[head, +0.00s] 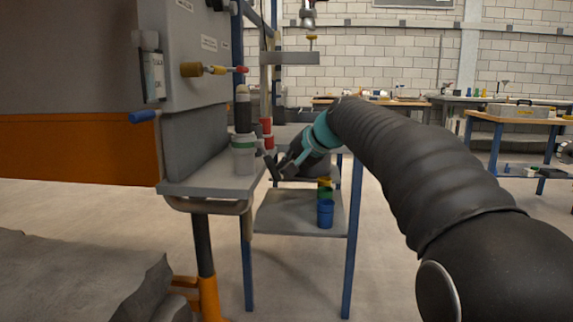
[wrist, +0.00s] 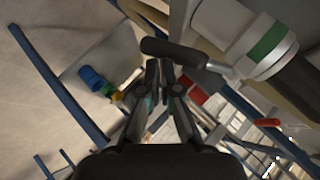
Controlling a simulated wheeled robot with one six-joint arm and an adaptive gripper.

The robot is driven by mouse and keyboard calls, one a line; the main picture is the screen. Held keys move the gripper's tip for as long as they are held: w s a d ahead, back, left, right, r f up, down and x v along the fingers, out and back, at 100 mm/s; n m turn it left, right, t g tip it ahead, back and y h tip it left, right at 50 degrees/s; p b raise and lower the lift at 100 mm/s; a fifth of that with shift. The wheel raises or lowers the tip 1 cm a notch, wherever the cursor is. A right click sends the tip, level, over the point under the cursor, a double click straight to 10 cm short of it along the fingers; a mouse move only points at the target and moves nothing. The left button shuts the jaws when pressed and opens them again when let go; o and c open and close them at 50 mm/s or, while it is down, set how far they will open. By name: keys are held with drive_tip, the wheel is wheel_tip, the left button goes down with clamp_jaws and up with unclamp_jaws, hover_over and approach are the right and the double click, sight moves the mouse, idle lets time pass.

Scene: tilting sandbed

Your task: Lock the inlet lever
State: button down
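A dark cylindrical handle (wrist: 175,53) on a short metal rod lies just beyond my fingertips in the wrist view. The rod runs to a white-grey cylinder (wrist: 235,35) with a green band. This looks like the inlet lever, but no label confirms it. The banded cylinder (head: 243,155) stands on the grey shelf in the head view. My gripper (wrist: 159,68) has its fingertips close together with nothing seen between them; it also shows in the head view (head: 280,166), right of the cylinder. I cannot tell whether the tips touch the handle.
A grey cabinet has a yellow lever with a red tip (head: 218,69) and a blue handle (head: 143,117). Red cups (head: 267,126) stand behind the cylinder. A blue cup (head: 325,213) stands on the lower shelf (head: 285,222). Rock (head: 85,275) lies at lower left.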

drive_tip(key=shift+f, duration=0.15)
drive_tip(key=s+d+r+p, duration=0.1)
drive_tip(key=s+d+r, duration=0.4)
drive_tip(key=d, duration=0.5)
drive_tip(key=shift+s+r+p, duration=0.2)
drive_tip(key=shift+s+p, duration=0.15)
drive_tip(key=shift+s, duration=0.55)
